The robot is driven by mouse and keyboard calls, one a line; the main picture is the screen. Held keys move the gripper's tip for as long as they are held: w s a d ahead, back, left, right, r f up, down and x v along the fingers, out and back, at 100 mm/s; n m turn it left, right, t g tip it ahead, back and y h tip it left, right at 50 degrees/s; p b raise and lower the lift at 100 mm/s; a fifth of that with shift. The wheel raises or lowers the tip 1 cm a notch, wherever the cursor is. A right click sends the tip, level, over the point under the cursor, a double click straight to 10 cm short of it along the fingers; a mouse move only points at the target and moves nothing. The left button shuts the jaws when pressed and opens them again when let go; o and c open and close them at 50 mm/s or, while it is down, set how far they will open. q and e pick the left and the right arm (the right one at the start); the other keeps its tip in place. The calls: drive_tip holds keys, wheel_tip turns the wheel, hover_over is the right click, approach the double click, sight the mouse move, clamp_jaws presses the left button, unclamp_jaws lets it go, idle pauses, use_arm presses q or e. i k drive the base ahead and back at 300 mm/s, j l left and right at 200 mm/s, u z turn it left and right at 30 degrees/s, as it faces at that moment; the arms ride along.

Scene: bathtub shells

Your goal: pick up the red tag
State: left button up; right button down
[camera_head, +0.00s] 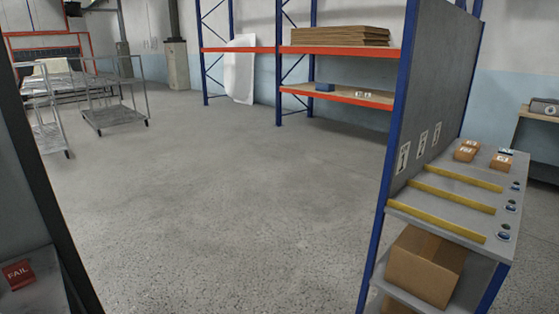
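A red tag (18,274) with the word FAIL on it lies at the far lower left of the head view. It rests on a grey surface (40,298) inside or beside a dark frame. Neither of my grippers shows in this view, so I cannot see how they stand relative to the tag.
A dark upright post (50,200) stands just right of the tag. At the right, a shelf rack (440,205) with yellow strips holds small boxes (467,151) and a larger cardboard box (425,265). Metal carts (112,113) stand at the back left. The middle floor (230,190) is clear.

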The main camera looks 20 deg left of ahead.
sight(19, 275)
drive_tip(key=i+l+u, duration=0.1)
drive_tip(key=u, duration=0.3)
drive_tip(key=i+l+u, duration=0.2)
drive_tip(key=i+u, duration=0.2)
drive_tip(key=i+l+u, duration=0.1)
drive_tip(key=u, duration=0.3)
drive_tip(key=l, duration=0.1)
